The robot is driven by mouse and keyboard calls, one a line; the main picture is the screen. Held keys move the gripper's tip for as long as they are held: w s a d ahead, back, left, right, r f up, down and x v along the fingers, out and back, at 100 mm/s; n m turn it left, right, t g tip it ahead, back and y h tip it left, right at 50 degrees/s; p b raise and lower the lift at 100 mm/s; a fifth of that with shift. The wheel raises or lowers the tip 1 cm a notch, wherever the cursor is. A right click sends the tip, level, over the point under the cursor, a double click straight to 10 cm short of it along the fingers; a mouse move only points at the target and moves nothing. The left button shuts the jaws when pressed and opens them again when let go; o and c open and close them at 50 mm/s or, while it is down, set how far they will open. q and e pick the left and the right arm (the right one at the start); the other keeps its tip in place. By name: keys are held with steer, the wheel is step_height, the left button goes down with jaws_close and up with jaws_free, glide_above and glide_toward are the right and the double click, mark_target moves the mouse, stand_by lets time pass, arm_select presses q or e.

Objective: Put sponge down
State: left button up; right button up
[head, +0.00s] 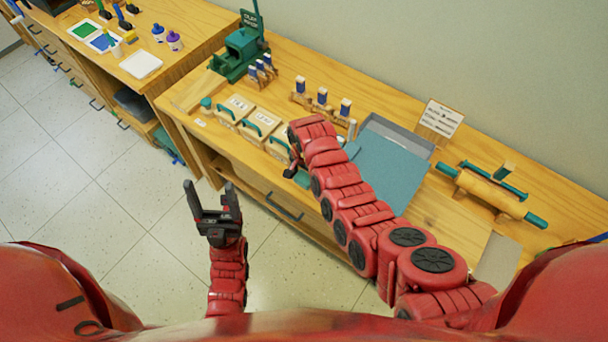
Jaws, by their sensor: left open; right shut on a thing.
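My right gripper (292,171) is at the front edge of the wooden bench (225,152), beside the labelled boxes, pointing down. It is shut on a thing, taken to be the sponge. My own wrist and arm hide most of it, and only a small teal patch shows beside the fingers, so its shape and any contact with the bench cannot be told. My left gripper (212,198) is open and empty, fingers pointing up the picture, over the floor in front of the bench.
Several labelled boxes with teal handles (258,126) stand left of my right gripper. A grey tray (415,138) and a blue-grey board (390,175) lie to its right. Further right is a rolling pin (490,193). A green press (240,52) stands behind. The tiled floor (100,200) is clear.

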steer(key=shift+f, duration=0.25)
steer(key=o, duration=1.4)
steer(key=shift+r, duration=0.1)
steer(key=shift+r, duration=0.1)
